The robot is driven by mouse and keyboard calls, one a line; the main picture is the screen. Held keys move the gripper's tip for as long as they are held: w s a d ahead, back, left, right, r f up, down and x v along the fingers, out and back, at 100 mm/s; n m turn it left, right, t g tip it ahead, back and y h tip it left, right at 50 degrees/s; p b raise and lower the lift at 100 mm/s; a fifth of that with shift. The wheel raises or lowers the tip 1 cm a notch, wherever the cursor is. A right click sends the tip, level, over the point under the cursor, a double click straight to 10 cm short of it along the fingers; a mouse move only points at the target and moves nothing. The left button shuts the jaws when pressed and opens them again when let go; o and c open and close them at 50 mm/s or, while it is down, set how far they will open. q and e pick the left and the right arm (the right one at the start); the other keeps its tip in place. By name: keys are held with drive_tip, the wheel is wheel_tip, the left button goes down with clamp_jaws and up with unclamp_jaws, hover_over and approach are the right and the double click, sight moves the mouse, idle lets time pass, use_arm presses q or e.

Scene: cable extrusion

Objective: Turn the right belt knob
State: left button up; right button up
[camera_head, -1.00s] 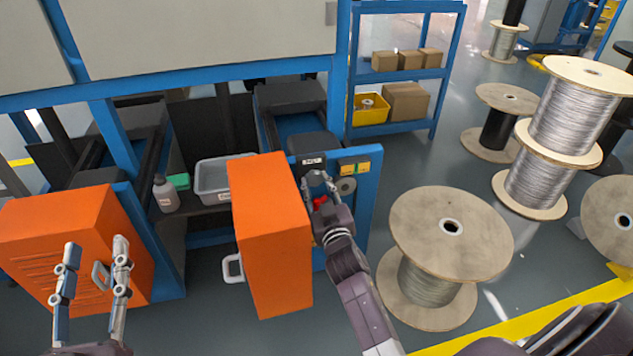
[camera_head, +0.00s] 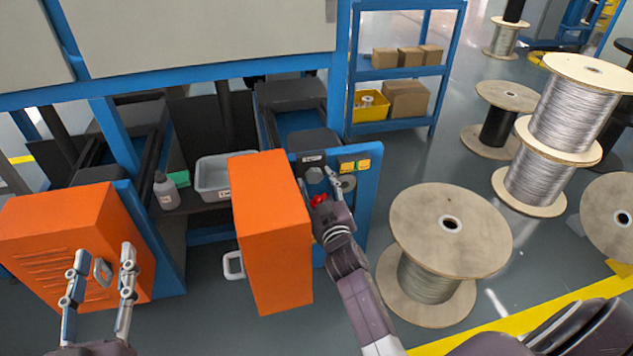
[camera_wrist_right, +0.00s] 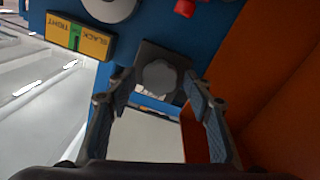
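The grey lobed knob (camera_head: 314,174) sits on a dark square plate on the blue panel (camera_head: 367,190) of the right belt unit. In the right wrist view the knob (camera_wrist_right: 160,77) appears between my two right fingertips, with a visible gap on each side. My right gripper (camera_wrist_right: 157,84) is open, and I see no contact with the knob. In the head view my right gripper (camera_head: 325,188) is at the panel, partly hidden by its own wrist. My left gripper (camera_head: 104,256) is open and empty in front of the left orange cabinet (camera_head: 60,235).
A right orange cabinet door (camera_head: 272,230) stands close left of my right arm. A red button (camera_head: 319,199), a round grey disc (camera_head: 347,183) and a yellow SLACK/TIGHT label (camera_wrist_right: 77,36) are near the knob. A large cable spool (camera_head: 451,235) stands to the right.

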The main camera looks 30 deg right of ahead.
drive_tip(key=v, duration=1.2)
idle(0.6)
